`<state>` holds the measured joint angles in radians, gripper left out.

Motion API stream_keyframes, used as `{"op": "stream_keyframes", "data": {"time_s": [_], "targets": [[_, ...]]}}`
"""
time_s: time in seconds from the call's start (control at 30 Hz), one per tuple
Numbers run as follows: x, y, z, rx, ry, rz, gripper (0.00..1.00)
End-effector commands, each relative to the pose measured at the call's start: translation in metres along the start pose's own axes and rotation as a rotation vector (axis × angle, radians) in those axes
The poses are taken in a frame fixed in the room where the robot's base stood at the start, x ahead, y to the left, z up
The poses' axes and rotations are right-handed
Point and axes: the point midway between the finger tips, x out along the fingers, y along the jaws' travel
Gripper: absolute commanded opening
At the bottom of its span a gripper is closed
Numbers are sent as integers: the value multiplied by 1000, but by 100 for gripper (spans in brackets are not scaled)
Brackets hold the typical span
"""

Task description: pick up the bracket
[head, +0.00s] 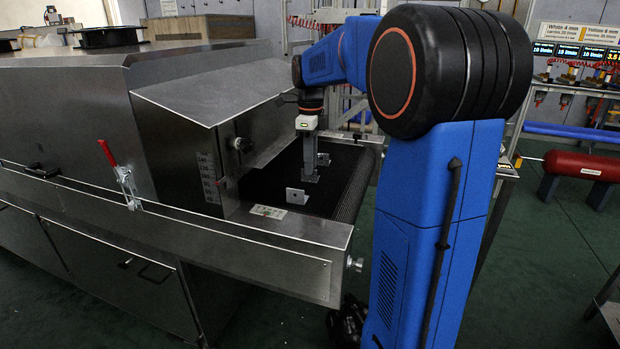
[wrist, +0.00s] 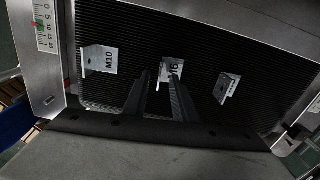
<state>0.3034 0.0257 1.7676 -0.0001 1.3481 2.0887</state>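Three small grey metal brackets stand on the dark ribbed belt in the wrist view. The left bracket (wrist: 100,60) is marked M10. The middle bracket (wrist: 163,72) has a label that is partly hidden. The right bracket (wrist: 228,87) is turned at an angle. My gripper (wrist: 159,80) is open, its two fingers apart, with the middle bracket at or just beyond the fingertips; I cannot tell if they touch. In the head view my gripper (head: 310,174) points down at the belt. One bracket (head: 297,196) with a hole shows in front of it, another (head: 323,159) beside the fingers.
The steel dryer housing (head: 215,88) with its sloped hood stands left of the belt (head: 343,180). A steel side rail (head: 285,247) runs along the near side. A scale (wrist: 43,35) is at the wrist view's upper left. Bare belt lies between the brackets.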

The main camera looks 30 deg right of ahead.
Motion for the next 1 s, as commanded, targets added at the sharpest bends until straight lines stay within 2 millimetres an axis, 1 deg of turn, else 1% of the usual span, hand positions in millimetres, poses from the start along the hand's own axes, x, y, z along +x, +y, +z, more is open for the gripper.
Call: {"op": "stream_keyframes", "data": {"time_s": [0.03,0.1,0.2,0.3,0.5,0.53,0.57,0.6,0.63,1.0], "targets": [[8,2,-2,0,1,2,25],[17,2,-2,0,1,1,25],[26,2,-2,0,1,2,25],[30,1,-2,0,0,0,25],[30,1,-1,0,0,0,25],[30,1,-1,0,0,0,23],[30,1,-1,0,0,0,15],[30,1,-1,0,0,0,6],[30,1,-2,0,0,0,0],[29,1,-1,0,0,0,0]]}}
